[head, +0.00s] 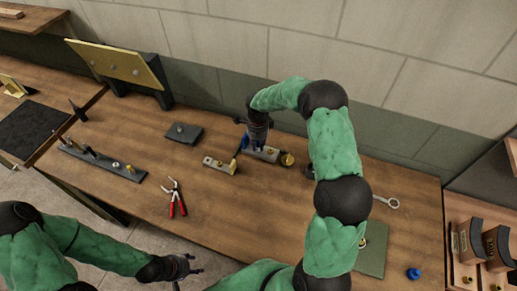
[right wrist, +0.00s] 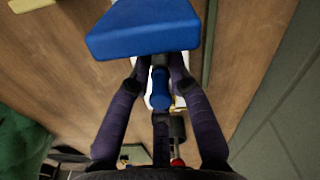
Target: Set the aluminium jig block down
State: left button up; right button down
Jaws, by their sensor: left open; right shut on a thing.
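The aluminium jig block (head: 265,155) is a pale grey bar at the back middle of the bench, under my right gripper (head: 257,148). My right gripper is shut on it, its fingers pointing down. In the right wrist view, a blue piece (right wrist: 142,28) and a blue cylinder (right wrist: 160,88) lie at the fingers, with pale metal behind. The fingers hide much of the block, and I cannot tell whether its underside touches the bench. My left gripper (head: 186,275) is open and empty, off the bench's front edge at the lower left.
A similar grey block with a brass end (head: 220,165) lies just left. A brass round piece (head: 287,159) sits close right. Red-handled pliers (head: 177,197), a dark rail with pegs (head: 102,163) and a dark plate (head: 183,133) stand further left. The front middle of the bench is clear.

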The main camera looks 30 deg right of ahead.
aim_at(258, 149)
jog(key=shift+w+d+f, duration=0.35)
jog(key=shift+w+f, duration=0.05)
jog(key=shift+f, duration=1.7)
jog(key=shift+f, duration=0.15)
jog(key=c, duration=1.1)
grip_release()
jog(key=shift+c, duration=0.2)
notch_tip(258, 149, up, 12)
jog(key=shift+r, duration=0.15)
